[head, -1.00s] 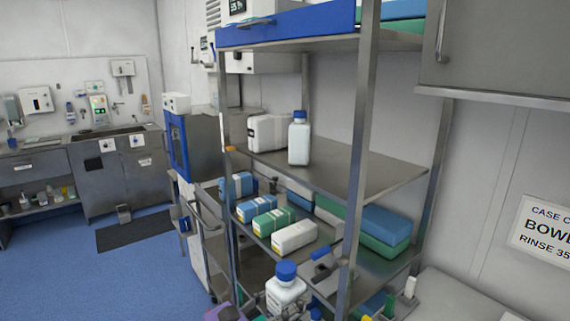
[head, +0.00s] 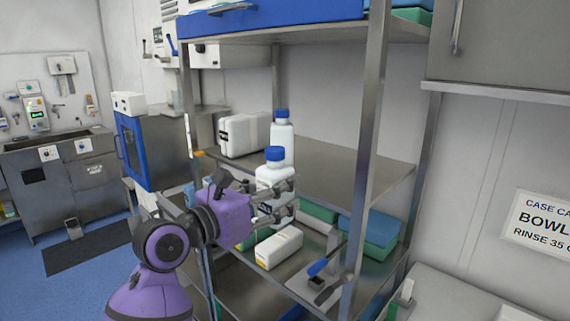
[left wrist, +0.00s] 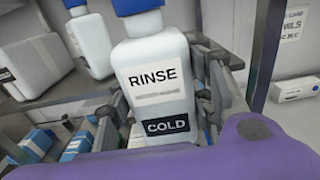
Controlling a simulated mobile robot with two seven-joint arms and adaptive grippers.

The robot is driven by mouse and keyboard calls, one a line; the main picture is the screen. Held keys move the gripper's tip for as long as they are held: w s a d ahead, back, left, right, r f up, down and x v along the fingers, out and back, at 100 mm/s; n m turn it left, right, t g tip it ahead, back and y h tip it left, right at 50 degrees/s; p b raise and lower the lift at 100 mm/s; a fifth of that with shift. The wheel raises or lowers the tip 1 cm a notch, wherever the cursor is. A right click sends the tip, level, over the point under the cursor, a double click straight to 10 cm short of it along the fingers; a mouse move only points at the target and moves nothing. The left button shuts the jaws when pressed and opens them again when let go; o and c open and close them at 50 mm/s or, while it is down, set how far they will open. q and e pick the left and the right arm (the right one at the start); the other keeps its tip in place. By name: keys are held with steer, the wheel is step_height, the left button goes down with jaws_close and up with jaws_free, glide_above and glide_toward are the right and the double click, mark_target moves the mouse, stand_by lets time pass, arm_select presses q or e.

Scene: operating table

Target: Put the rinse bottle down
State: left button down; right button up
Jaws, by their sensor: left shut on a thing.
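The rinse bottle (head: 272,178) is white with a blue cap. In the left wrist view the bottle (left wrist: 158,50) shows the words RINSE and COLD. My left gripper (head: 288,198) is shut around its body and holds it roughly upright, in front of the rack's middle shelf (head: 345,172). The bottle's cap is above that shelf's level. Whether its base clears the shelf edge is hard to tell. A second white bottle with a blue cap (head: 282,132) stands on the shelf just behind; it also shows in the left wrist view (left wrist: 88,38). My right gripper does not show.
A white container (head: 243,135) stands left of the second bottle. The shelf's right part is bare. Rack posts (head: 368,150) stand at the front. The lower shelf holds a white box (head: 279,247) and green and blue boxes (head: 370,238). A blue tray is on top.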

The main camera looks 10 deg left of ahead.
arm_select(q)
steer(key=w+d+r, duration=0.4)
steer(key=w+r, duration=0.1)
steer(key=r, duration=0.3)
steer(key=w+d+r, duration=0.4)
steer(key=r, duration=0.4)
steer(key=shift+w+d+f, duration=0.15)
steer(key=shift+w+f, duration=0.5)
steer(key=shift+f, duration=1.3)
steer(key=shift+w+d+f, duration=0.15)
steer(key=shift+w+f, duration=0.45)
steer(key=shift+f, duration=1.35)
steer(key=shift+w+d+f, duration=0.15)
steer(key=shift+w+f, duration=0.5)
steer(key=shift+f, duration=1.3)
steer(key=shift+f, duration=0.15)
steer(key=c, duration=0.8)
jaws_free()
steer(key=shift+f, duration=0.1)
steer(key=shift+c, duration=0.2)
